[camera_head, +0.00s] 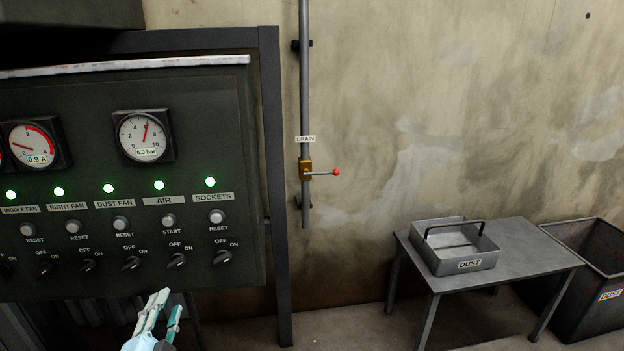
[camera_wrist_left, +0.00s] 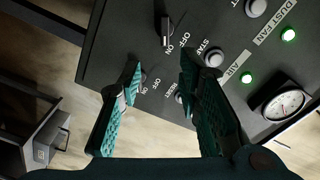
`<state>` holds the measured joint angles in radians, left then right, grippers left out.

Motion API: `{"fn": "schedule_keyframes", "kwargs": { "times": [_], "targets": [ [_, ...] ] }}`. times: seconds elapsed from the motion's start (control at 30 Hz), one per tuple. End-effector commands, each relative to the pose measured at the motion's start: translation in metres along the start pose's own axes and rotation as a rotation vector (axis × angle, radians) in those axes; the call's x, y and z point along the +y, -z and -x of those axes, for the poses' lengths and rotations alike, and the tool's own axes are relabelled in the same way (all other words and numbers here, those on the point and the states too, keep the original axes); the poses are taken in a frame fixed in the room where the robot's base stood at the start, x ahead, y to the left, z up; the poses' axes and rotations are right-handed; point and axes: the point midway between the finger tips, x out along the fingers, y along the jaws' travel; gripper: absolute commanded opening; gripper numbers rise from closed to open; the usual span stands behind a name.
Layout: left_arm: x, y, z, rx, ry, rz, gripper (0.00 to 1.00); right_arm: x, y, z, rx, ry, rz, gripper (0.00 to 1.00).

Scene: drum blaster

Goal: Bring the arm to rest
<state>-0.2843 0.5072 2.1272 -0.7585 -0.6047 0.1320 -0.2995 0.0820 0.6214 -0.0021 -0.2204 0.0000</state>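My left gripper (camera_head: 168,301) is in front of the lower edge of the dark control panel (camera_head: 80,185) in the head view. Its two teal fingers are apart and nothing is held between them. In the left wrist view the open left gripper (camera_wrist_left: 162,70) points at the panel's switches and buttons. One rotary switch (camera_wrist_left: 167,38) shows above and between the fingertips. Another is partly hidden by a finger. I cannot tell whether a fingertip touches the panel. My right gripper is in neither view.
Green lamps (camera_head: 159,185) are lit, and a gauge (camera_head: 143,137) reads 6.0 bar. A drain pipe with a red-tipped valve (camera_head: 306,169) runs down the wall. A grey dust tray (camera_head: 452,262) sits on a metal table (camera_head: 535,262) beside a dark bin (camera_head: 590,300).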

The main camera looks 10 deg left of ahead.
Motion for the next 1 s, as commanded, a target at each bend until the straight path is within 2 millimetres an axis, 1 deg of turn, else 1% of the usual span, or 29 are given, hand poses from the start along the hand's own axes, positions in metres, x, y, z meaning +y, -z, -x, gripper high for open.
{"fn": "schedule_keyframes", "kwargs": {
  "times": [0.07,0.17,0.2,0.27,0.3,0.37,0.4,0.47,0.5,0.57,0.6,0.67,0.7,0.73,0.77,0.8,0.83,1.0],
  "targets": [
    [0.023,-0.018,-0.004,-0.025,-0.062,0.001,0.32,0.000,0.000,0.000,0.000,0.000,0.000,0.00],
    [0.079,-0.067,-0.004,-0.119,-0.202,0.034,0.32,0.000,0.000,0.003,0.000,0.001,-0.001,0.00],
    [0.107,-0.093,0.003,-0.179,-0.274,0.062,0.32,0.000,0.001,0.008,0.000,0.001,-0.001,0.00],
    [0.152,-0.135,0.025,-0.290,-0.387,0.122,0.32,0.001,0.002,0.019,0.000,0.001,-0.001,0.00],
    [0.181,-0.161,0.046,-0.370,-0.460,0.168,0.32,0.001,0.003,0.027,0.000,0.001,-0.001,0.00],
    [0.221,-0.195,0.089,-0.496,-0.558,0.243,0.32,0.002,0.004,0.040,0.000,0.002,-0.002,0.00],
    [0.245,-0.213,0.122,-0.582,-0.617,0.293,0.32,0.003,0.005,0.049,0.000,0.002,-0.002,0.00],
    [0.277,-0.233,0.180,-0.717,-0.696,0.368,0.32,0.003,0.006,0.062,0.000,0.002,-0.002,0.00],
    [0.293,-0.240,0.220,-0.804,-0.741,0.415,0.32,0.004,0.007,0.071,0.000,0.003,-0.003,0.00],
    [0.311,-0.244,0.278,-0.924,-0.798,0.472,0.32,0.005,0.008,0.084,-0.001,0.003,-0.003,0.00],
    [0.320,-0.243,0.313,-0.995,-0.829,0.502,0.32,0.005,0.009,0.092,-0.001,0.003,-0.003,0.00],
    [0.328,-0.236,0.355,-1.080,-0.868,0.533,0.32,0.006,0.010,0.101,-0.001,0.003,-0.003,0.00],
    [0.331,-0.230,0.377,-1.121,-0.889,0.545,0.32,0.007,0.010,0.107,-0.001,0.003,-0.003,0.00],
    [0.333,-0.224,0.389,-1.142,-0.904,0.550,0.32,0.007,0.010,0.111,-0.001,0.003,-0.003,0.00],
    [0.333,-0.217,0.397,-1.151,-0.915,0.556,0.32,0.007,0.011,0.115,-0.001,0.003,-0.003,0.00],
    [0.334,-0.207,0.399,-1.150,-0.922,0.567,0.32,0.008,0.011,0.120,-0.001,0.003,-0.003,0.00],
    [0.334,-0.204,0.400,-1.149,-0.925,0.570,0.32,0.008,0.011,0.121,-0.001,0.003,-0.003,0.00],
    [0.334,-0.204,0.400,-1.149,-0.925,0.571,0.32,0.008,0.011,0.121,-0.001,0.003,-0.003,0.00]
  ]
}}
